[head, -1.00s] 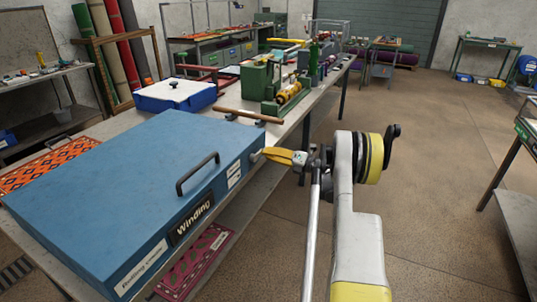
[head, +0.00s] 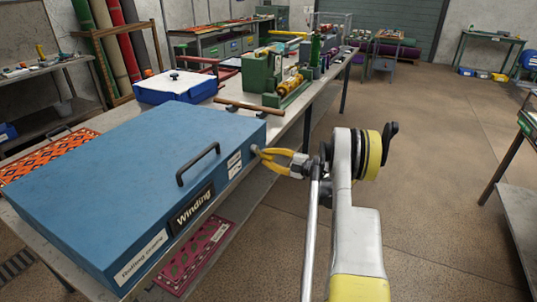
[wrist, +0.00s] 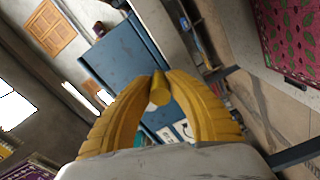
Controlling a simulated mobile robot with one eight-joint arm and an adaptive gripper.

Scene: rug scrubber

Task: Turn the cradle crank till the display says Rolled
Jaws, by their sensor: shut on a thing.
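The blue rolling cradle (head: 130,185) lies on the bench as a large flat box with a dark handle on its lid. Its front display (head: 194,208) reads "Winding". My gripper (head: 259,153) is at the right end of the cradle's front face, with its yellow fingers closed around the small crank knob (head: 254,149). In the wrist view, the fingertips pinch a short yellowish cylinder, the knob (wrist: 160,88), in front of the blue face. The rest of the crank is mostly hidden by the fingers.
A blue and white case (head: 177,87), a wooden bar (head: 252,107) and a green machine (head: 262,75) stand behind the cradle. An orange patterned rug (head: 45,157) lies at its left. A pink rug (head: 195,258) is below. The floor at right is open.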

